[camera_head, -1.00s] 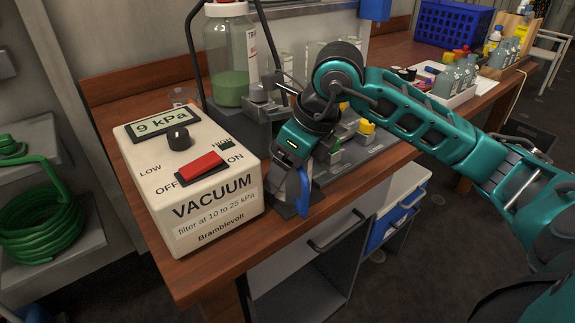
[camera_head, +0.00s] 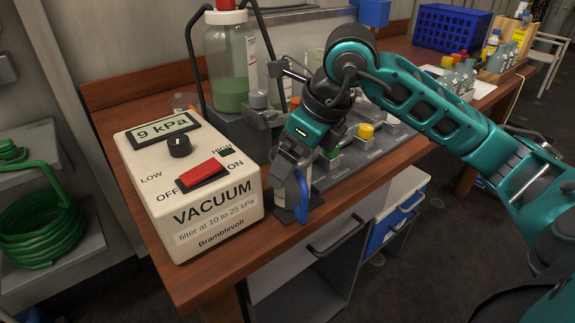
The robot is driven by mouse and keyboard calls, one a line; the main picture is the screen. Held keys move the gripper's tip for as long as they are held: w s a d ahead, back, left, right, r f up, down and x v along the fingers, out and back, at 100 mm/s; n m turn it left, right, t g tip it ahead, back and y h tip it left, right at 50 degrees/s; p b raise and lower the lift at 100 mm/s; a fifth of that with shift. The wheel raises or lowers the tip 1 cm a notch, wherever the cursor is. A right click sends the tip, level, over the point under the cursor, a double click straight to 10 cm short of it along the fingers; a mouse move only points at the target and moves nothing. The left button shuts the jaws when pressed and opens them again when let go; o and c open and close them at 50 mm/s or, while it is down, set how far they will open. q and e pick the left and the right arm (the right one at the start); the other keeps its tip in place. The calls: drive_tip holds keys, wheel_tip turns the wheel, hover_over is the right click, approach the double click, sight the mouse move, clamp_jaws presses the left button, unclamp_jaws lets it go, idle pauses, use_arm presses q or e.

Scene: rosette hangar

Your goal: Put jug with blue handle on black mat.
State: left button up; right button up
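A jug with a blue handle (camera_head: 303,199) stands upright, or nearly so, near the front edge of the wooden bench, right of the vacuum unit. Its body is mostly hidden behind the handle and my gripper. A dark patch, which looks like the black mat (camera_head: 284,215), shows at the jug's base. I cannot tell whether the jug touches it. My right gripper (camera_head: 292,168) points down at the top of the jug, with its fingers at or just above the handle's upper end. Whether the fingers grip the jug is not clear. My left gripper is not in view.
The white vacuum unit (camera_head: 194,190) stands close on the left. A grey rack with coloured caps (camera_head: 365,131) lies behind and right. A large bottle with green contents (camera_head: 229,65) stands behind. The bench's front edge is close to the jug.

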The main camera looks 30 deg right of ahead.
drive_tip(key=p+v, duration=0.1)
drive_tip(key=v, duration=0.6)
drive_tip(key=shift+r, duration=0.1)
drive_tip(key=shift+s+d+r, duration=0.15)
drive_tip(key=shift+s+r, duration=0.1)
drive_tip(key=shift+r, duration=0.35)
